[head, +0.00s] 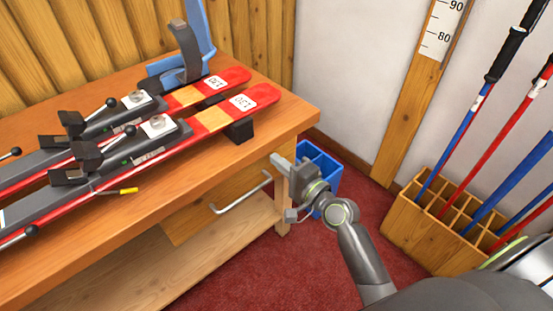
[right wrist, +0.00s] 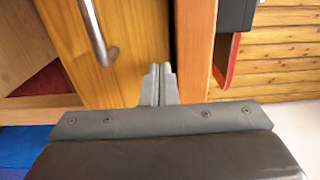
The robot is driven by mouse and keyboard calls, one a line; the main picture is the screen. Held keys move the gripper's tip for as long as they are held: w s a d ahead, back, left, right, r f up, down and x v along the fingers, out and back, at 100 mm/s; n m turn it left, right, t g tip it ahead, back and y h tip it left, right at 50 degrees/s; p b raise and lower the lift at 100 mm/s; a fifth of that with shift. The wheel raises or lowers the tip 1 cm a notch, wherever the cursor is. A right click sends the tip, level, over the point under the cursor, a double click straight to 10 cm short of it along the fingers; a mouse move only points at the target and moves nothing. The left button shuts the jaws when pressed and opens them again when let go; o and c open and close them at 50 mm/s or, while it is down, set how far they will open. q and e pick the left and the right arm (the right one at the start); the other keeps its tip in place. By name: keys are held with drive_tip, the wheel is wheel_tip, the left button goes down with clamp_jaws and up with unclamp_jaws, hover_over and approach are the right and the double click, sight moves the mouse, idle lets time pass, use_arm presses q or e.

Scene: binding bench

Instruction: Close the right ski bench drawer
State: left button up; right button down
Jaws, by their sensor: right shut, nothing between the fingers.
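The drawer front (head: 190,222) is a light wood panel under the bench top, with a curved metal handle (head: 240,195). In the right wrist view the drawer front (right wrist: 135,65) fills the middle, and the handle (right wrist: 96,32) is at upper left. I cannot tell how far the drawer stands out. My right gripper (head: 281,166) is shut and empty, at the right end of the drawer front beyond the handle. Its fingertips (right wrist: 160,72) are over the panel near the bench top edge; I cannot tell if they touch. My left gripper is out of view.
The wooden bench (head: 145,185) carries two red skis (head: 215,118) in clamps. A blue crate (head: 324,175) stands on the red carpet (head: 255,270) behind my right gripper. A wooden rack (head: 400,225) with ski poles is at right.

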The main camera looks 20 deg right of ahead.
sight(268, 152)
drive_tip(key=shift+w+a, duration=0.25)
drive_tip(key=shift+w, duration=0.35)
drive_tip(key=shift+w, duration=0.1)
drive_tip(key=x, duration=0.3)
drive_tip(key=shift+r, duration=0.2)
